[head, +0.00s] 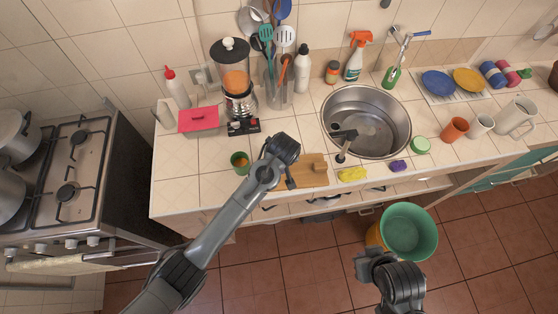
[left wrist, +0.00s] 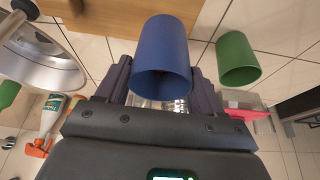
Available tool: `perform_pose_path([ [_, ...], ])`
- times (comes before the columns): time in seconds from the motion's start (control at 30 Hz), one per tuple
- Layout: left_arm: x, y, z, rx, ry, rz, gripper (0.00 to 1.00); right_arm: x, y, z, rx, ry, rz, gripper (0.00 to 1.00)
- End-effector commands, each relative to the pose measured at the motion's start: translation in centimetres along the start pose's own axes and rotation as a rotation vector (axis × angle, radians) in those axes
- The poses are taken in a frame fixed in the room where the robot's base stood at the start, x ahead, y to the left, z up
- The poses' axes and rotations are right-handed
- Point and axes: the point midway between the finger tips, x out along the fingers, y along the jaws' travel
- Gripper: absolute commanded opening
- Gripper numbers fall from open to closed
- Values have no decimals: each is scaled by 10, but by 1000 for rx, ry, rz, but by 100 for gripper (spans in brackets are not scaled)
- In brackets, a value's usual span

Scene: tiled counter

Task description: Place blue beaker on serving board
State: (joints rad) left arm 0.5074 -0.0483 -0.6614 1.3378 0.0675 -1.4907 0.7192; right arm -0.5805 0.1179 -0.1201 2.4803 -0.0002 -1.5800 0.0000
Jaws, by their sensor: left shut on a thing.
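A blue beaker (left wrist: 160,60) is held between the two fingers of my left gripper (left wrist: 160,90) in the left wrist view. In the head view the left gripper (head: 287,180) is over the left part of the wooden serving board (head: 312,176) and hides the beaker. The board also shows at the top of the left wrist view (left wrist: 110,14), beside the beaker. I cannot tell whether the beaker touches the board. My right gripper (head: 366,266) is low at the front, away from the counter; its fingers are not clear.
A green cup (head: 240,162) stands close to the left of the board. A yellow cloth-like item (head: 352,174) lies to its right, and the steel sink (head: 366,122) is behind. A blender (head: 236,82) stands at the back left. A green bucket (head: 409,232) is by the floor.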

Motion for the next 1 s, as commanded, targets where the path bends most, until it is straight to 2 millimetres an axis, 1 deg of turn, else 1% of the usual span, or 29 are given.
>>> perform_pose_path([
  [0.17,8,-3,3,0,-2,-2,34,-3,-1,-1,3,0,-3,0],
  [0.3,24,-3,10,0,-3,-3,34,-8,-1,-2,3,0,-3,0],
  [0.43,36,-2,15,0,-1,-2,34,-10,-1,-3,3,0,-3,0],
  [0.9,42,-2,17,0,0,-1,34,-8,2,-2,-7,-2,5,0],
  [0.93,42,-2,17,0,0,-1,72,-8,2,-2,-7,-2,5,0],
  [1.0,42,-2,17,0,0,-1,83,-8,2,-2,-7,-2,5,0],
])
